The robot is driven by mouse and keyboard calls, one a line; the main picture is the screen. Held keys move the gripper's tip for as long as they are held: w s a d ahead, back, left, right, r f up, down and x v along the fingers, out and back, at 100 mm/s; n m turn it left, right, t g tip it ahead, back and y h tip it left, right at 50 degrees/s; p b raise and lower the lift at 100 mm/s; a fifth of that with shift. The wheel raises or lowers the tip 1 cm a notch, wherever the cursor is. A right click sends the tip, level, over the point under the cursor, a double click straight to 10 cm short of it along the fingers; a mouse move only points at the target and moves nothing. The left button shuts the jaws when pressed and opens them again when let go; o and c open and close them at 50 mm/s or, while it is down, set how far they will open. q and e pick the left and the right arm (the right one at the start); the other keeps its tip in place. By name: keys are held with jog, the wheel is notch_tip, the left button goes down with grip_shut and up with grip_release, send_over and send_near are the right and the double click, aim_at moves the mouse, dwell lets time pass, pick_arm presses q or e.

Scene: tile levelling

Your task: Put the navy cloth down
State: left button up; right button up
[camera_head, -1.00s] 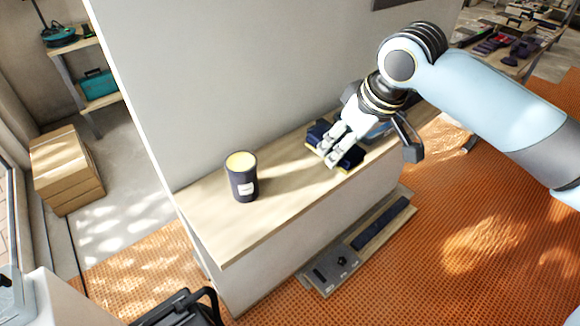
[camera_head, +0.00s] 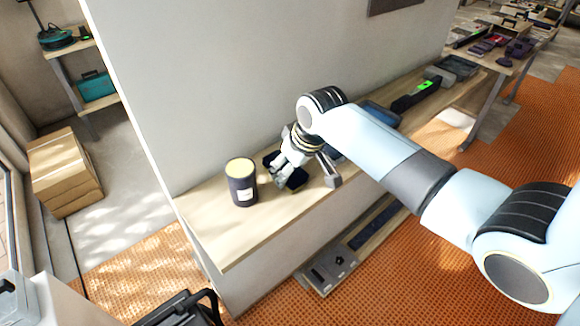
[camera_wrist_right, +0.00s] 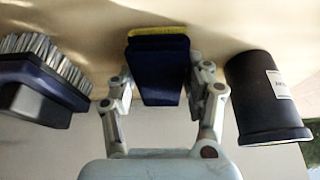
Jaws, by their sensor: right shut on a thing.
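The navy cloth (camera_wrist_right: 158,68) looks like a stiff navy block with a yellow far edge. My right gripper (camera_head: 286,178) is shut on it, with a finger on each side in the right wrist view (camera_wrist_right: 161,88). In the head view the cloth (camera_head: 297,180) is partly hidden by the fingers. It is over the narrow wooden ledge (camera_head: 222,228), just right of a dark canister (camera_head: 241,186). I cannot tell whether it touches the ledge. My left gripper is not in view.
The canister stands upright at the cloth's right in the wrist view (camera_wrist_right: 262,100); a navy brush (camera_wrist_right: 40,85) is at its left. A level with a green window (camera_head: 424,86) lies farther along the ledge. A wall (camera_head: 220,80) backs it. The ledge's left end is clear.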

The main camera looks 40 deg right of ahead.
jog(key=o, duration=1)
jog(key=shift+f, duration=0.25)
jog(key=v, duration=0.3)
jog(key=b+v, duration=0.1)
jog(key=v, duration=0.7)
jog(key=shift+s+a+b, duration=0.15)
jog(key=shift+a+b, duration=0.15)
jog(key=shift+a, duration=0.05)
